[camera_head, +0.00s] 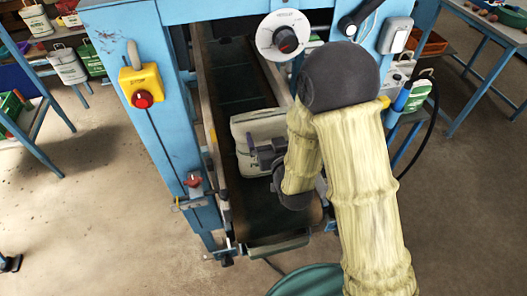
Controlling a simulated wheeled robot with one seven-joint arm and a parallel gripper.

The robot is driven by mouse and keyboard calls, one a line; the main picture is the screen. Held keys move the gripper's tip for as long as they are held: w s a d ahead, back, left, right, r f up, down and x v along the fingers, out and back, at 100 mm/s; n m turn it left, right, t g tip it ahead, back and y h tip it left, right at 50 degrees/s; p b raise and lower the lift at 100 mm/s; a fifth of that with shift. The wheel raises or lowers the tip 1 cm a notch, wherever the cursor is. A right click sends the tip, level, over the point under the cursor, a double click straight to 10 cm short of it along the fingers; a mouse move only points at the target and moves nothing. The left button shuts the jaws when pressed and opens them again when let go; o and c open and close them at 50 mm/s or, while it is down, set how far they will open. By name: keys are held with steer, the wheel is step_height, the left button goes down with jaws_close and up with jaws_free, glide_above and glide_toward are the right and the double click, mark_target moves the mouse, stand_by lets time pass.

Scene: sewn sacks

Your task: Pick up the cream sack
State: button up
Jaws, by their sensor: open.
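The cream sack (258,127) lies on the dark conveyor belt inside the blue machine frame, near the middle of the head view. My gripper (262,158) is open at the sack's near side, over the belt. My arm, in a pale yellow ribbed sleeve, comes in from the lower right and covers the right part of the sack. I cannot tell whether the fingers touch the sack or straddle part of it.
The blue frame (165,150) rises around the conveyor belt (262,220), with a yellow box and red button (141,90) on its left post. A dial (284,38) hangs above the belt. Other sacks (68,66) stand at the back left. Floor lies open on both sides.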

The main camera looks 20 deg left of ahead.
mark_target(267, 142)
steer(key=shift+p+x, duration=0.5)
steer(key=shift+x, duration=1.8)
steer(key=shift+p+x, duration=0.85)
steer(key=shift+x, duration=2.05)
steer(key=c, duration=2.1)
steer(key=shift+w+r, duration=0.1)
steer(key=shift+r, duration=0.25)
steer(key=shift+c, duration=0.2)
steer(key=shift+r, duration=0.1)
